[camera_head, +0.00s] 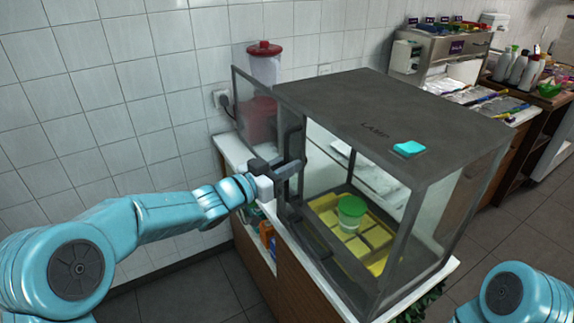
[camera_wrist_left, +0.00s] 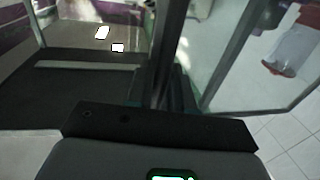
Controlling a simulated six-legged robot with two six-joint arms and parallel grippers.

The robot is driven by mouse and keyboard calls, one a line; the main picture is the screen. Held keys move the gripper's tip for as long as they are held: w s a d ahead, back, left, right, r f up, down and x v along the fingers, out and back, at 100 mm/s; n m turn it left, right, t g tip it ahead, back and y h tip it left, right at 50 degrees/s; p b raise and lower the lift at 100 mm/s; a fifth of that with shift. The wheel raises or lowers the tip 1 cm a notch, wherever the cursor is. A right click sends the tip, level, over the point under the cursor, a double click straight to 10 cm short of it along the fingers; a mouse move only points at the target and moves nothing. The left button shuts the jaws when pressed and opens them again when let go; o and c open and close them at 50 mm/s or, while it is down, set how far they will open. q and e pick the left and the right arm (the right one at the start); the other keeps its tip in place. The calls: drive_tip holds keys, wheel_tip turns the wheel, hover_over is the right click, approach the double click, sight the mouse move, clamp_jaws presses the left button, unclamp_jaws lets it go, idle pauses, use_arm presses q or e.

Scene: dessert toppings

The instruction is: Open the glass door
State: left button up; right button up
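The glass door (camera_head: 242,105) is a dark-framed clear pane at the left end of the dark display case (camera_head: 375,95). It stands swung out from the case front, with a red-lidded container behind it. In the left wrist view, the tilted glass door (camera_wrist_left: 245,50) fills the upper right. A dark upright bar handle (camera_head: 291,145) shows near the case's left front corner. My left gripper (camera_head: 288,170) is beside this bar; whether it touches it or how far its fingers are apart is unclear. My right gripper is out of view.
A yellow sectioned tray (camera_head: 377,238) with a green-lidded cup (camera_head: 351,212) is inside the case. A cyan block (camera_head: 409,149) lies on top. The red-lidded container (camera_head: 264,64) stands by the tiled wall. Counters with bottles are at the back right. Floor is free at lower left.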

use_arm(q)
drive_tip(key=shift+o, duration=0.5)
drive_tip(key=shift+a, duration=0.1)
drive_tip(key=shift+s+a, duration=0.2)
drive_tip(key=b+v, duration=0.3)
drive_tip(key=v, duration=1.2)
drive_tip(key=shift+s+a, duration=0.2)
drive_tip(key=shift+s, duration=0.15)
